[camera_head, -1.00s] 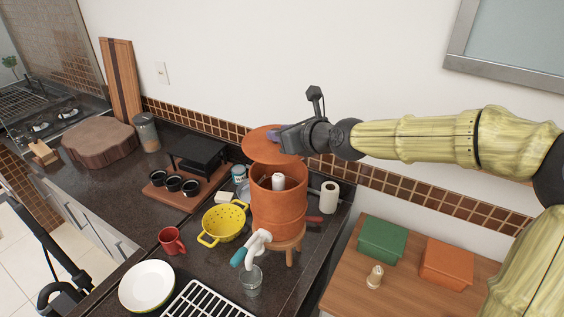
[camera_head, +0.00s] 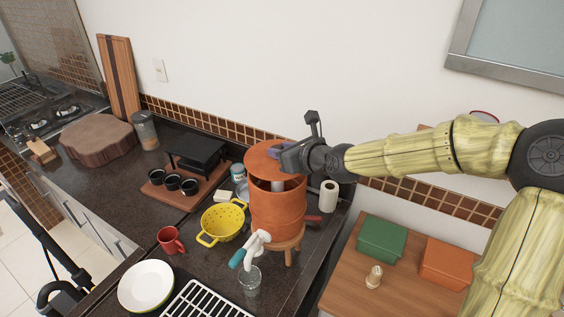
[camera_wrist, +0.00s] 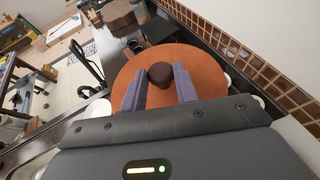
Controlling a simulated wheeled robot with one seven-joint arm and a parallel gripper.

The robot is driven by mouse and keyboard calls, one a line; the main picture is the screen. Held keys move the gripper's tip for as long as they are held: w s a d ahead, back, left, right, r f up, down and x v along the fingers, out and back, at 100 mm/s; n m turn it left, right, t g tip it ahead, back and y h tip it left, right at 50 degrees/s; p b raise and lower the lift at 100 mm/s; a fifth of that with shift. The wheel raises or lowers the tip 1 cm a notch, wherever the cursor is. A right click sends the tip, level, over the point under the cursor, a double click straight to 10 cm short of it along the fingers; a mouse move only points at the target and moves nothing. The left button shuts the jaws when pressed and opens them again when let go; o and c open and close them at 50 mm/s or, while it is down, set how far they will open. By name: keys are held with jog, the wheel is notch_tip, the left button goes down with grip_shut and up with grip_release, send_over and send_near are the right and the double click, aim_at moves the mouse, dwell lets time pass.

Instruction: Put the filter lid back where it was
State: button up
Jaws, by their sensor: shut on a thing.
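The filter lid is a round orange-brown clay disc (camera_head: 262,158) with a dark brown knob (camera_wrist: 160,74) that shows in the wrist view. My gripper (camera_head: 284,155) is shut on the lid's knob, with one purple finger on each side of it. The clay filter (camera_head: 277,212) is an open-topped orange-brown cylinder on a small wooden stool (camera_head: 290,246). The lid hangs just above the filter's mouth, slightly to the left and back, with a gap at the front. A white filter candle (camera_head: 278,186) shows inside through that gap.
A yellow colander (camera_head: 223,222) stands to the left and a paper roll (camera_head: 328,196) to the right. The tiled wall (camera_head: 400,196) is close behind.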

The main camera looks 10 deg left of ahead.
jog(key=shift+f+p, duration=0.3)
jog(key=shift+f, duration=1.75)
jog(key=o, duration=1.1)
jog(key=shift+f, duration=0.1)
jog(key=shift+d, duration=0.1)
jog(key=v, duration=1.2)
jog(key=shift+s, duration=0.15)
